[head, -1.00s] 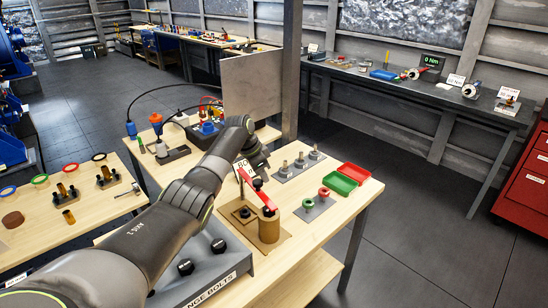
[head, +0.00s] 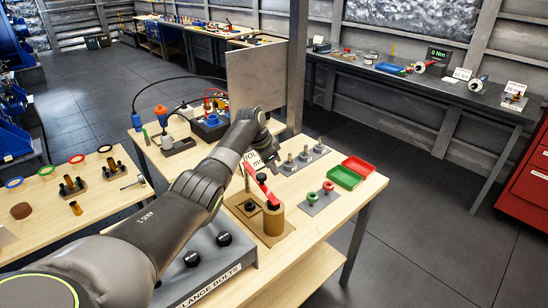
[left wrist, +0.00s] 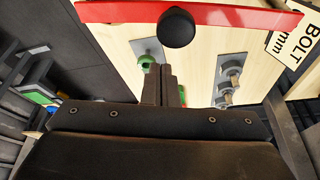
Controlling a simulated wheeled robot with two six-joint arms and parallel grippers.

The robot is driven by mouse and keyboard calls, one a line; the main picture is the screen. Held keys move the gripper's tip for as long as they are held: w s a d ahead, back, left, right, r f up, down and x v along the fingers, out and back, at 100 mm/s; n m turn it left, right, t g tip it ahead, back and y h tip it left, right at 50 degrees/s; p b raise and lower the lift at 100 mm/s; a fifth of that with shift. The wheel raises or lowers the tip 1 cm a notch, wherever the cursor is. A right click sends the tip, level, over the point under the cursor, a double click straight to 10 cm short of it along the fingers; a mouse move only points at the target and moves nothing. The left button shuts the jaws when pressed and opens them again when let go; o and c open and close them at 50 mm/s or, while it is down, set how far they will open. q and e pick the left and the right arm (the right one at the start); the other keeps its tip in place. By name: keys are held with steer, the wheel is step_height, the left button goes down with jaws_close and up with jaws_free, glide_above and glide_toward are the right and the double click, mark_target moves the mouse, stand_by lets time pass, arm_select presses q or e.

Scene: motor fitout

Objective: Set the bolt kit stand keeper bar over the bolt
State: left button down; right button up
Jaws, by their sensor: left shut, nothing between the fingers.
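The red keeper bar (head: 262,186) slants across the bolt kit stand, its near end at the top of the tan post (head: 273,222). The stand's brown base (head: 238,201) carries a dark round-headed part (head: 249,206); whether this is the bolt I cannot tell. In the left wrist view the bar (left wrist: 110,12) crosses the top of the picture, with a black knob (left wrist: 176,27) at its middle. My left gripper (left wrist: 166,72) is shut and empty, its tips below the knob in that view and apparently apart from it. In the head view it is beyond the stand. My right gripper is out of view.
A grey plate with green and red rings (head: 320,199), another with upright bolts (head: 303,158), and green (head: 344,178) and red (head: 358,166) trays lie right of the stand. A white sign (head: 254,163) stands behind it. The grey flange-bolt box (head: 205,270) is in front.

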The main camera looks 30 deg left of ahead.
arm_select(q)
step_height(320, 180, up, 10)
steer(key=a+b, duration=0.1)
steer(key=b, duration=0.1)
steer(key=shift+s+f+b, duration=0.2)
steer(key=shift+s+b, duration=0.2)
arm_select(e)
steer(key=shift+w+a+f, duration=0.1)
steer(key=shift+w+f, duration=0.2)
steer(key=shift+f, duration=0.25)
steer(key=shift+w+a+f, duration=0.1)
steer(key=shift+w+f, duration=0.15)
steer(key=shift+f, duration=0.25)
arm_select(q)
steer(key=shift+w+f, duration=0.1)
